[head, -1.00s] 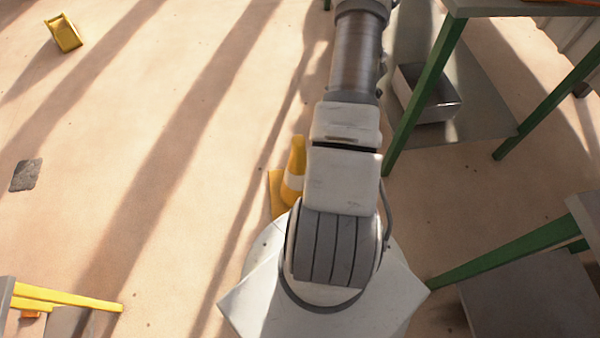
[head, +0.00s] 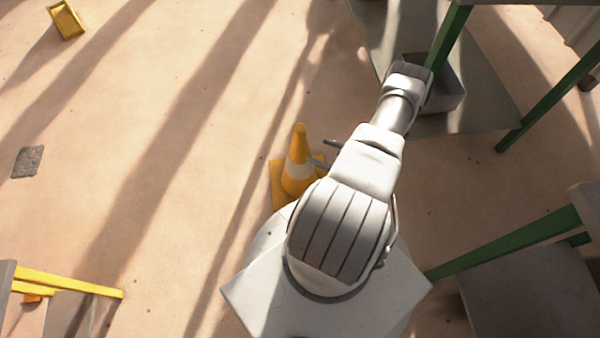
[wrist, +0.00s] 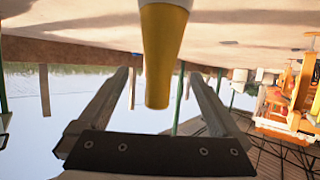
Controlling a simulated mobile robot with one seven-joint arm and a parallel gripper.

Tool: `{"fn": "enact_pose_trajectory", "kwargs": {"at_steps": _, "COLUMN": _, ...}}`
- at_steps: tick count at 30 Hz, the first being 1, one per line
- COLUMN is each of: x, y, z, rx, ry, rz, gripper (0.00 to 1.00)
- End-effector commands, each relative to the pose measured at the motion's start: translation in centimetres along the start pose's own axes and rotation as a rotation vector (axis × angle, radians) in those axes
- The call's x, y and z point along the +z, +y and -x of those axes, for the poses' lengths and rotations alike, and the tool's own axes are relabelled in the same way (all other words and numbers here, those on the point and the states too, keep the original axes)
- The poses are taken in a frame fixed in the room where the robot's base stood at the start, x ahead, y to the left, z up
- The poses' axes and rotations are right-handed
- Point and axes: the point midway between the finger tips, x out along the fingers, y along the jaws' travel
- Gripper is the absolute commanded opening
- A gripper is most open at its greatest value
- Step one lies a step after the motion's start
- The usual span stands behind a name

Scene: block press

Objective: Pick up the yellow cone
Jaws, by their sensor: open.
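The yellow cone (head: 299,143), orange-yellow with a white band and a square base, stands upright on the ground just ahead of my base in the head view. My gripper (head: 327,154) is partly hidden behind my arm, with its finger ends showing at the cone's right side. In the wrist view the cone (wrist: 163,60) hangs tip-down in the picture, between the two spread fingers of my gripper (wrist: 160,75). The gripper is open, with gaps between the fingers and the cone.
A green-legged table (head: 447,42) stands at the right, with a grey bin (head: 448,98) by its leg. Another green-legged piece (head: 510,243) is at the lower right. A yellow-railed frame (head: 70,282) is at the lower left. The ground to the left is mostly clear.

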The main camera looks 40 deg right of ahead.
Motion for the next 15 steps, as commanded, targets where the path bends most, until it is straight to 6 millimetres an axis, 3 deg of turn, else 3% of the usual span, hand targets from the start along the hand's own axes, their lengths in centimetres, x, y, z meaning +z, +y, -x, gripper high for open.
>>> {"fn": "enact_pose_trajectory", "kwargs": {"at_steps": 3, "x": 0.4, "y": -0.1, "z": -3.0, "rx": -0.002, "ry": 0.001, "rz": 0.0, "gripper": 1.0}}
{"fn": "enact_pose_trajectory", "kwargs": {"at_steps": 9, "x": 0.4, "y": -0.1, "z": -6.9, "rx": -0.001, "ry": -0.001, "rz": 0.0, "gripper": 1.0}}
{"fn": "enact_pose_trajectory", "kwargs": {"at_steps": 15, "x": 0.2, "y": 0.0, "z": -8.6, "rx": 0.001, "ry": -0.003, "rz": 0.0, "gripper": 1.0}}
